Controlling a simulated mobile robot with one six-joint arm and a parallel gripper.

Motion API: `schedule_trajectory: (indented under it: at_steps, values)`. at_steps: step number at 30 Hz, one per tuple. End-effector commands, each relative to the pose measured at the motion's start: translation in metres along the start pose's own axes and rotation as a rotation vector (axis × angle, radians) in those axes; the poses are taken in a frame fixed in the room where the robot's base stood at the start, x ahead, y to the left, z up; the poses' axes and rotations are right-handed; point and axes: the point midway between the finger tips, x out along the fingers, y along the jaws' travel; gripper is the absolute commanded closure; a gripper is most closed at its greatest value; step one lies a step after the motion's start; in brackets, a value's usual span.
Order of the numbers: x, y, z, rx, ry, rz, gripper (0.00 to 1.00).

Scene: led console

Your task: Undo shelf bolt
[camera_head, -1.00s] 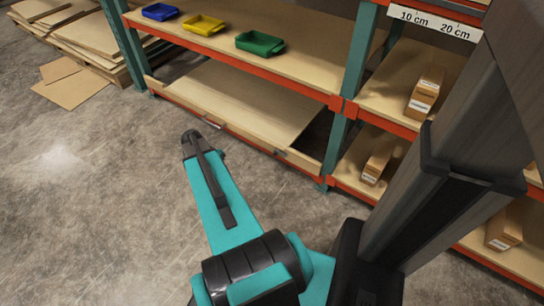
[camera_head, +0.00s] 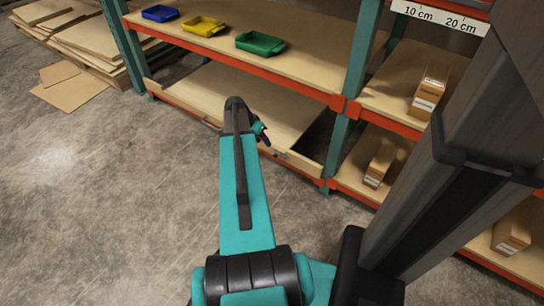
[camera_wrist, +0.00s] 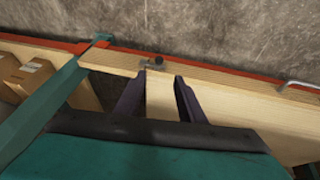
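The shelf bolt (camera_wrist: 153,63) is a small metal fitting with a dark round knob at the front edge of the lower pale wooden shelf board (camera_wrist: 245,105). In the head view the bolt (camera_head: 281,153) is a small dark spot near the board's right end. My gripper (camera_wrist: 160,76) is open and empty. Its two dark fingers point toward the bolt, one on each side of it in the wrist picture. They look short of it, and I cannot tell the exact gap. In the head view my gripper (camera_head: 263,139) is small, over the board's front area, partly hidden by my arm.
A metal handle (camera_wrist: 300,86) sits on the same board front. A teal post (camera_wrist: 45,107) and orange beams frame the shelf. Blue (camera_head: 160,12), yellow (camera_head: 204,25) and green (camera_head: 260,42) bins stand above. Cardboard boxes (camera_head: 381,163) lie right.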

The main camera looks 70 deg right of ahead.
Motion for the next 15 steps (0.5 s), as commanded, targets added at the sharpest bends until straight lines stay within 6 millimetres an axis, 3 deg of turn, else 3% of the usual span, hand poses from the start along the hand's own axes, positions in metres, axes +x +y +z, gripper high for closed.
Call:
schedule_trajectory:
  at_steps: [8, 15]
  values:
    - [0.01, 0.0, 0.0, -0.001, -0.001, 0.001, 0.64]
    - [0.037, 0.0, 0.001, -0.001, -0.001, 0.001, 0.64]
